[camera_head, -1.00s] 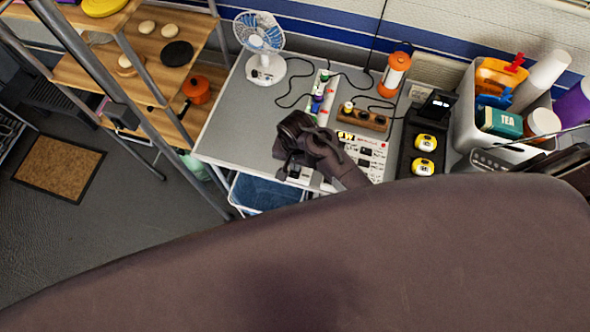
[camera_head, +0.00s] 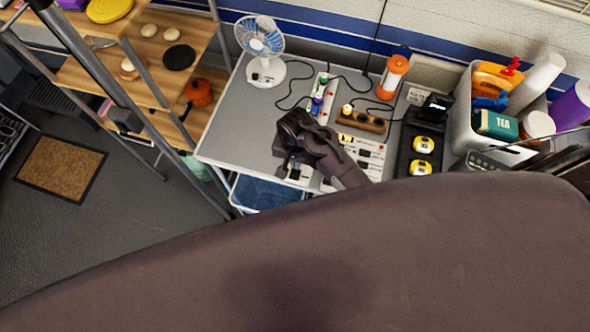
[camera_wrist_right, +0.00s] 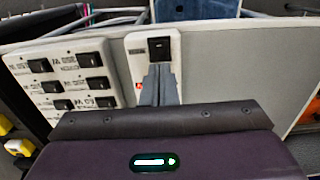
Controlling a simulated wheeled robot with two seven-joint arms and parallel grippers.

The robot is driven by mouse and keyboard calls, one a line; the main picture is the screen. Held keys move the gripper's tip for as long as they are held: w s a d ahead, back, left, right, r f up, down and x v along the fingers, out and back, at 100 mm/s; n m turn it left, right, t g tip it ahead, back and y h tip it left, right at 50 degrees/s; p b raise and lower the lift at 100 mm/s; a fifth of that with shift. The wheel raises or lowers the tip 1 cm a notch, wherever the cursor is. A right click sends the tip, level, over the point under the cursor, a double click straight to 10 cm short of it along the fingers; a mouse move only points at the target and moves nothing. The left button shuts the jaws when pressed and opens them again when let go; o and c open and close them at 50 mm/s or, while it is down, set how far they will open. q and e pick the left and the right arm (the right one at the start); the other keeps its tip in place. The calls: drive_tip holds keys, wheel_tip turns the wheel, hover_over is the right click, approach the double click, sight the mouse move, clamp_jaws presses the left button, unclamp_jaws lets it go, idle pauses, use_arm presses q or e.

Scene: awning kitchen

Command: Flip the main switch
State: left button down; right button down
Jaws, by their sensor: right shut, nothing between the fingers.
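The main switch (camera_wrist_right: 159,48) is a black rocker on a small white panel (camera_wrist_right: 135,47) in the right wrist view. My right gripper (camera_wrist_right: 159,72) is shut and empty. Its fingertips are just below the black rocker in that view, over the same panel; I cannot tell whether they touch it. A small red spot shows on the panel beside the fingers. In the head view my right gripper (camera_head: 288,166) hangs over the front of the grey counter and hides much of the switch area. My left gripper is not in view.
A white board with several black switches (camera_wrist_right: 67,65) stands left of the main panel.

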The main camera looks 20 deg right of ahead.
drive_tip(key=shift+r, duration=1.75)
